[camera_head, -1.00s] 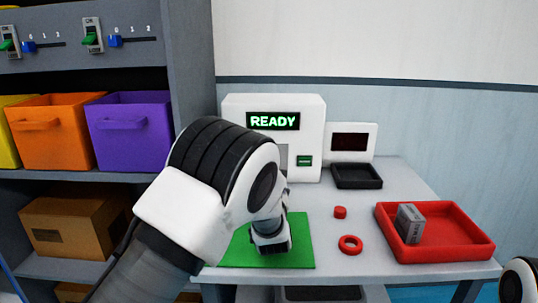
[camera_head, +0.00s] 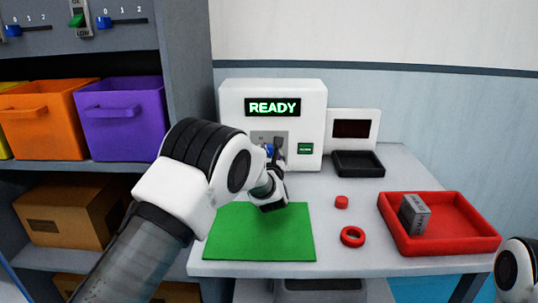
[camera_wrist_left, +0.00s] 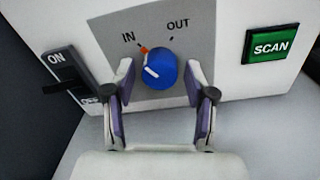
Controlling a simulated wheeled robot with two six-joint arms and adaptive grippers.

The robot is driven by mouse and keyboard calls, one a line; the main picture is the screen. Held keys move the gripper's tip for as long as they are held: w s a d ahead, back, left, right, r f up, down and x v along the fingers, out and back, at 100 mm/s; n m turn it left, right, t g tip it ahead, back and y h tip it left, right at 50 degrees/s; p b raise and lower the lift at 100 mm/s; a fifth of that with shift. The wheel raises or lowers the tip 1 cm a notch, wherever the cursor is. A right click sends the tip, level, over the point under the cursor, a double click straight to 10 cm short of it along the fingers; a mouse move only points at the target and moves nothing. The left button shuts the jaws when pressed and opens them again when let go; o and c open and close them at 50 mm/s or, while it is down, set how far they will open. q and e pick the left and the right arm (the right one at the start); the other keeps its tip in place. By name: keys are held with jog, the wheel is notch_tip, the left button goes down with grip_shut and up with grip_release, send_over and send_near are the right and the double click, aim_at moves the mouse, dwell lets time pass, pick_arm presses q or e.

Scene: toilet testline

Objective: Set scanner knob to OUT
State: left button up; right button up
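The scanner (camera_head: 235,105) is a white box at the back of the table with a lit READY display (camera_head: 273,107). Its blue knob (camera_wrist_left: 159,69) sits on a grey panel marked IN and OUT. An orange mark (camera_wrist_left: 143,50) on the panel lies near IN, and the white pointer line on the knob runs slantwise. My left gripper (camera_wrist_left: 161,98) is open, its two fingers on either side of the knob, with gaps visible. In the head view the left gripper (camera_head: 275,150) is in front of the panel and partly covers the knob. My right gripper is out of view.
A green SCAN button (camera_wrist_left: 272,44) is right of the knob; a black ON/OFF switch (camera_wrist_left: 69,77) is left. On the table are a green mat (camera_head: 255,235), red tray (camera_head: 470,240) with a grey box, red ring (camera_head: 352,237), red cylinder (camera_head: 341,202) and black tray (camera_head: 358,163).

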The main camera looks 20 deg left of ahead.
pick_arm(q)
jog(key=c, duration=0.7)
jog(key=shift+c, duration=0.2)
jog(key=shift+m, duration=0.3)
jog(key=shift+f+m+b, duration=0.1)
jog(key=shift+m+b, duration=0.45)
jog(key=shift+m, duration=0.65)
jog(key=m, duration=0.3)
jog(key=shift+a+m+b, duration=0.1)
jog(key=shift+m+b, duration=0.25)
jog(key=shift+m, duration=0.05)
jog(key=m, duration=0.3)
jog(key=shift+m, duration=2.2)
